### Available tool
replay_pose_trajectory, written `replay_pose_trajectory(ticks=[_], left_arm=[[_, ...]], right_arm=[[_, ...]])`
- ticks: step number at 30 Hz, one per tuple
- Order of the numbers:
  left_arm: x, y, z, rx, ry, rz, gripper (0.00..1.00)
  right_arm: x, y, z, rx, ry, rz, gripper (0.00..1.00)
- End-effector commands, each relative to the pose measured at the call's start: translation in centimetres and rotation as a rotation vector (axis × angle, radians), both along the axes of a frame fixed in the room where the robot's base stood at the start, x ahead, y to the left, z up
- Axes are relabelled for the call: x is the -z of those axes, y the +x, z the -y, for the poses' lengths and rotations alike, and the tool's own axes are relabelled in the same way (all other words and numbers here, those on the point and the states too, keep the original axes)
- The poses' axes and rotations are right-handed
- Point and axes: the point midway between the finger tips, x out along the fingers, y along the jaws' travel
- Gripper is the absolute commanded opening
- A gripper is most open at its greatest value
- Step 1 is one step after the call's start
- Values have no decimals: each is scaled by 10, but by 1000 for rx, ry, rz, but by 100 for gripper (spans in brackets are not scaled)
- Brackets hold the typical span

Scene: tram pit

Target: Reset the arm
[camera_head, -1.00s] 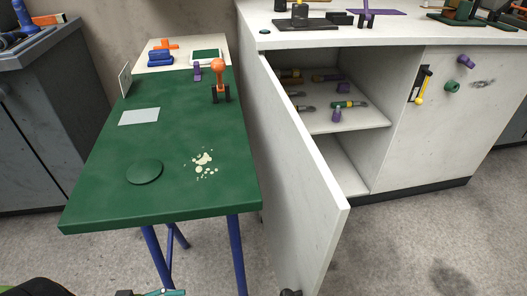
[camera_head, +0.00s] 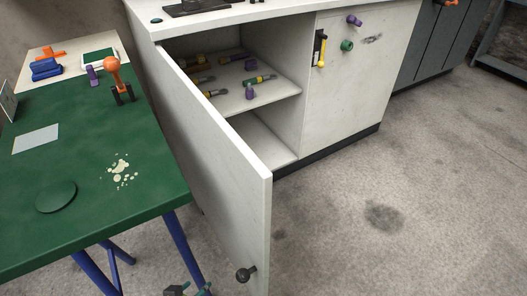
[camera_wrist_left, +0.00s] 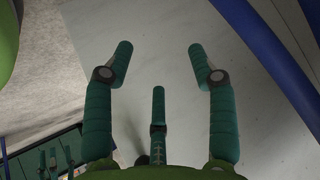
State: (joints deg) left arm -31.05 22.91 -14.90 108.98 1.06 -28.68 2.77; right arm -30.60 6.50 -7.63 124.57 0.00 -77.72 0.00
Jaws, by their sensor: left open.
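My left gripper (camera_head: 188,290) shows only in part at the bottom edge of the head view, low beside the blue table legs and left of the open cabinet door (camera_head: 225,165). In the left wrist view my left gripper (camera_wrist_left: 159,50) is open, its green fingers wide apart with nothing between them. A pale flat surface (camera_wrist_left: 160,25) lies beyond the fingers; I cannot tell how far off it is. My right gripper is not in view.
The door's dark knob (camera_head: 245,274) is near its lower free corner. The white cabinet (camera_head: 350,100) holds several tools on its shelf. Open concrete floor (camera_head: 420,180) lies at right.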

Motion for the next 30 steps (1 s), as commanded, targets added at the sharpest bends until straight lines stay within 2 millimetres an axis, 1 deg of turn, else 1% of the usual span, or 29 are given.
replay_pose_trajectory(ticks=[1, 6, 18, 20, 26, 30], left_arm=[[-3, -1, 2, -43, 4, -52, 57], [-8, -17, 2, -137, 28, -220, 57], [-26, -59, 6, -259, 30, -498, 57], [-28, -62, 5, -262, 36, -518, 57], [-14, -65, 6, -256, 42, -537, 57], [-4, -72, 5, -253, 46, -554, 57]], right_arm=[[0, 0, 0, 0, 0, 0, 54], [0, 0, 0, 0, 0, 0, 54], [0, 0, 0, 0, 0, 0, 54], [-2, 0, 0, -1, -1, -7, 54], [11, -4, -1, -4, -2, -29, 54], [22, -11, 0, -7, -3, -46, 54]])
